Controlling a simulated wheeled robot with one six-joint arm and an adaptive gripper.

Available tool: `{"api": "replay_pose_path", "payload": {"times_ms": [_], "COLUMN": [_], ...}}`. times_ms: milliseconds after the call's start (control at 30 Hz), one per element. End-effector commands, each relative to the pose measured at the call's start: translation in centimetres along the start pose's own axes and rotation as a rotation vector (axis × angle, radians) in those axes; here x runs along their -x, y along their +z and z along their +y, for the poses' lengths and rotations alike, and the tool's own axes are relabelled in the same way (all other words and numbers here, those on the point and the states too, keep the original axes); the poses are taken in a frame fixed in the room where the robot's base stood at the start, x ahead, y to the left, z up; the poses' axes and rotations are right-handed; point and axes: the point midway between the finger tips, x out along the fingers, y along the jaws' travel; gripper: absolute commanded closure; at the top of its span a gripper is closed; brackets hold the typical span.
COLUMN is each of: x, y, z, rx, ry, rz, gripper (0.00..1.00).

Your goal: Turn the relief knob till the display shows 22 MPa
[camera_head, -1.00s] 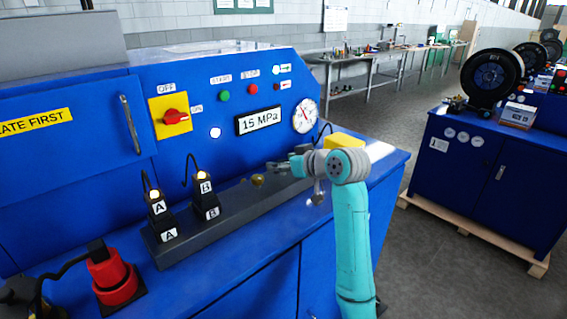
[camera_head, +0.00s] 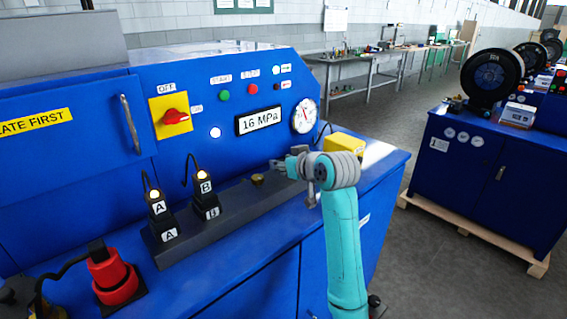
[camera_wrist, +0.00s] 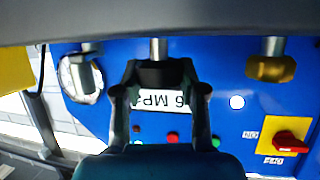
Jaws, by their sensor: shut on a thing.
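The display (camera_head: 260,121) on the blue panel reads 16 MPa. It also shows upside down in the wrist view (camera_wrist: 176,102), partly covered by my gripper. My gripper (camera_head: 292,166) is over the dark manifold bar, right of a small brass knob (camera_head: 257,180). In the wrist view my gripper (camera_wrist: 160,92) is shut on a dark knob (camera_wrist: 158,73) below a silver stem, one finger on each side. In the head view the gripper hides this knob. The brass knob (camera_wrist: 268,68) stands apart to the right in the wrist view.
Two valves marked A (camera_head: 158,212) and B (camera_head: 206,195) with cables stand on the bar's left part. A red-and-yellow switch (camera_head: 173,116), lamp buttons and a round gauge (camera_head: 304,116) are on the panel. A yellow block (camera_head: 344,143) lies behind my gripper.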

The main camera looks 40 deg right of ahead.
Motion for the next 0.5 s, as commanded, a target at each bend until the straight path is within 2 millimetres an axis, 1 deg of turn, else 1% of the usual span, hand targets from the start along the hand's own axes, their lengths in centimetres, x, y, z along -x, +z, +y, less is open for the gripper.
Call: {"api": "replay_pose_path", "payload": {"times_ms": [33,133,500], "x": [-0.03,-0.03,-0.07], "y": [0.02,0.02,-0.03], "z": [-0.29,-0.35,-0.29], "rx": [-0.012,-0.044,-0.171], "ry": [0.030,0.109,0.415], "rz": [0.000,0.000,0.000], "gripper": [0.94,0.94,0.94]}}
